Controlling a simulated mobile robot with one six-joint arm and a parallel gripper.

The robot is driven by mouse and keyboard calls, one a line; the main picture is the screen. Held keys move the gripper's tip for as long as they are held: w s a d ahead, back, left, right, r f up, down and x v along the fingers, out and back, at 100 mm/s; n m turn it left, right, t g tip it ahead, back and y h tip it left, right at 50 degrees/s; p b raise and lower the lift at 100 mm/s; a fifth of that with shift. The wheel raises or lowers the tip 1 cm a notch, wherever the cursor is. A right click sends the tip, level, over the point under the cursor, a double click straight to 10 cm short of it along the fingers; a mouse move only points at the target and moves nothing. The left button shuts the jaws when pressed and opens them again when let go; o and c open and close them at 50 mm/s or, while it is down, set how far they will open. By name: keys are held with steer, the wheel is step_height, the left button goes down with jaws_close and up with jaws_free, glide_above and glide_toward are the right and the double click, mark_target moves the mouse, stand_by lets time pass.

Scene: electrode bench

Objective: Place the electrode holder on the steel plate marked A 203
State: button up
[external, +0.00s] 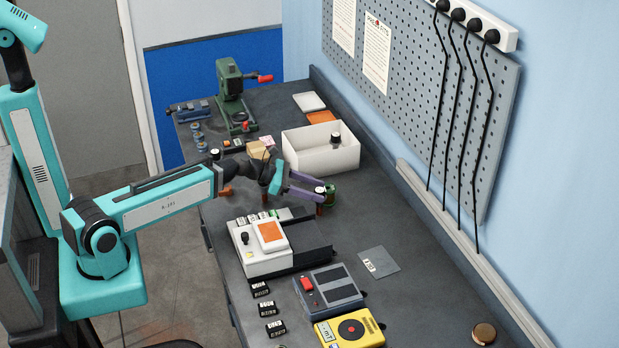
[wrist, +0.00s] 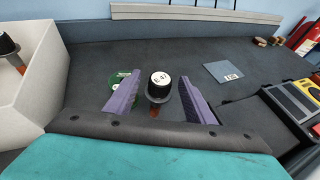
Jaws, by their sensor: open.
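The electrode holder (wrist: 159,84), black with a white cap marked E 47 and a copper-coloured lower end, stands upright on the bench. My gripper (wrist: 160,79) is open, with one purple finger on each side of it and a visible gap to each. In the external view the holder (external: 320,190) shows at the tips of my gripper (external: 322,193), its lower part partly hidden by a finger. A thin grey steel plate (external: 378,262) lies flat on the bench nearer the camera; it also shows in the wrist view (wrist: 222,71). Its label is too small to read.
A green round item (external: 330,193) is close beside the holder, partly behind my finger in the wrist view. A white open box (external: 304,158) holds another black holder (external: 336,138). Instruments, including a yellow meter (external: 350,329), line the front. Bench around the plate is clear.

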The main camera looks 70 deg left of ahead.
steer(key=shift+w+d+f+b, duration=0.1)
steer(key=shift+w+f+b, duration=0.1)
steer(key=shift+b, duration=0.35)
steer(key=shift+w, duration=0.15)
steer(key=p+x, duration=0.1)
steer(key=x, duration=0.2)
steer(key=shift+w+d, duration=0.15)
steer(key=shift+w, duration=0.1)
steer(key=shift+w+d+f, duration=0.3)
steer(key=shift+w, duration=0.25)
jaws_close()
